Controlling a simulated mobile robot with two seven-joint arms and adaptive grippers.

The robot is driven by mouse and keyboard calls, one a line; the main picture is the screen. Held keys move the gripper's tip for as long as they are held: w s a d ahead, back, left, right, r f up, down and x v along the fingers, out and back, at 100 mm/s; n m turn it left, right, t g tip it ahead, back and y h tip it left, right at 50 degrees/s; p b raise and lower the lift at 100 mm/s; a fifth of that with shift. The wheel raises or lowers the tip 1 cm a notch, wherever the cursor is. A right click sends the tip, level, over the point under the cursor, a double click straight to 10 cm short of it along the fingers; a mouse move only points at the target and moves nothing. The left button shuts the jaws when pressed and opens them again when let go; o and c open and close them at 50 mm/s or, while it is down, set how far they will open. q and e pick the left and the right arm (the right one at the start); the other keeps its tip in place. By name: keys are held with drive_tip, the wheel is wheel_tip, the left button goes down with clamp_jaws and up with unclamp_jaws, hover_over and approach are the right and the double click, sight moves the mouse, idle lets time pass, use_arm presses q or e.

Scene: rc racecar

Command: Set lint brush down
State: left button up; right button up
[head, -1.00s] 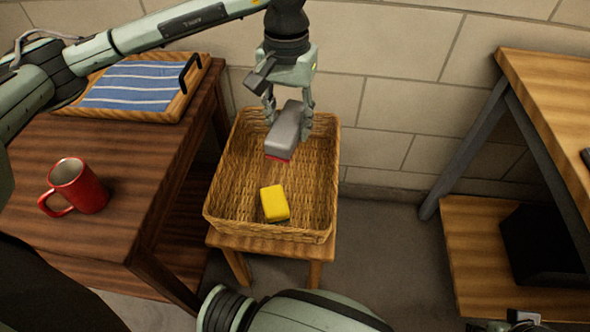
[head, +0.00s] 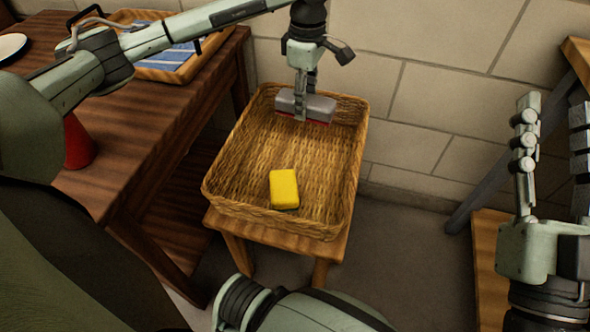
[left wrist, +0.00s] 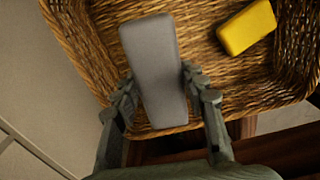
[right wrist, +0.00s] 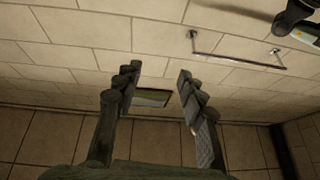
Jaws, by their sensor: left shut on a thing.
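The lint brush (head: 318,107), grey with a red underside, is in my left gripper (head: 300,105) over the far end of the wicker basket (head: 215,192). My left gripper is shut on it, fingers on both sides. In the left wrist view the grey brush (left wrist: 153,65) lies between the fingers, with the basket (left wrist: 185,119) below. I cannot tell whether the brush touches the basket floor. My right gripper (head: 552,125) is at the right, fingers apart and empty, also in the right wrist view (right wrist: 158,90).
A yellow block (head: 284,189) lies in the near part of the basket, which stands on a small wooden stool (head: 325,252). A dark wooden table (head: 125,150) with a tray (head: 155,72) and red mug (head: 78,145) is at the left. The basket's middle is clear.

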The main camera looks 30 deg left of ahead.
use_arm(q)
drive_tip(key=shift+w+a+f+n, duration=0.15)
drive_tip(key=shift+a+f+n, duration=0.1)
drive_tip(key=shift+f+n, duration=0.3)
drive_tip(key=b, duration=0.2)
approach(303, 145)
wheel_tip(303, 145, down, 5)
drive_tip(key=shift+f, duration=0.4)
use_arm(e)
drive_tip(key=s+r+t, duration=0.1)
drive_tip(key=r, duration=0.1)
drive_tip(key=s+d+r+t, duration=0.1)
drive_tip(key=s+r+t, duration=0.1)
drive_tip(key=shift+s+d+y, duration=0.1)
drive_tip(key=shift+y, duration=0.2)
use_arm(q)
drive_tip(key=shift+f, duration=0.15)
drive_tip(key=o, duration=1.2)
drive_tip(key=shift+c, duration=0.2)
use_arm(e)
drive_tip(key=shift+s+d+r+t, duration=0.1)
drive_tip(key=shift+s+r+t, duration=0.05)
drive_tip(key=shift+t, duration=0.25)
